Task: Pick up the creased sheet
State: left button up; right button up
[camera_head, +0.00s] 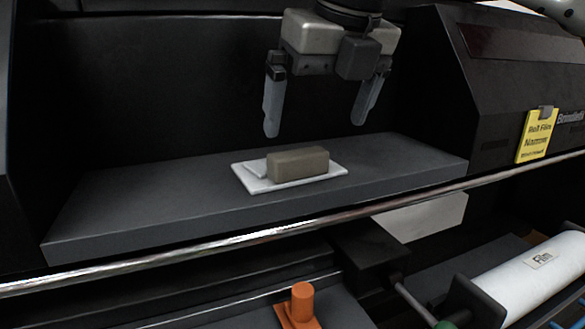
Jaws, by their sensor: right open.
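A thin white sheet-like piece (318,177) lies on the grey shelf in the middle of the view. A brownish-grey block (298,164) rests on top of it and hides part of it. I cannot make out a crease at this size. My right gripper (314,128) hangs above the shelf with its two fingers pointing down and spread apart. It is open and empty, above and slightly behind the block, touching nothing. My left gripper is not in view.
The grey shelf (130,215) is otherwise clear, inside a black housing. A metal bar (225,241) runs along its front. A yellow label (537,135) hangs at the right. Below are a white film roll (530,272) and an orange knob (299,306).

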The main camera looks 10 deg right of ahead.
aim_at(304, 155)
jog(key=shift+a+x, duration=0.15)
jog(key=shift+x, duration=1.6)
jog(key=shift+a+x, duration=0.2)
jog(key=shift+x, duration=1.5)
jog(key=shift+s, duration=0.1)
jog(key=c, duration=1)
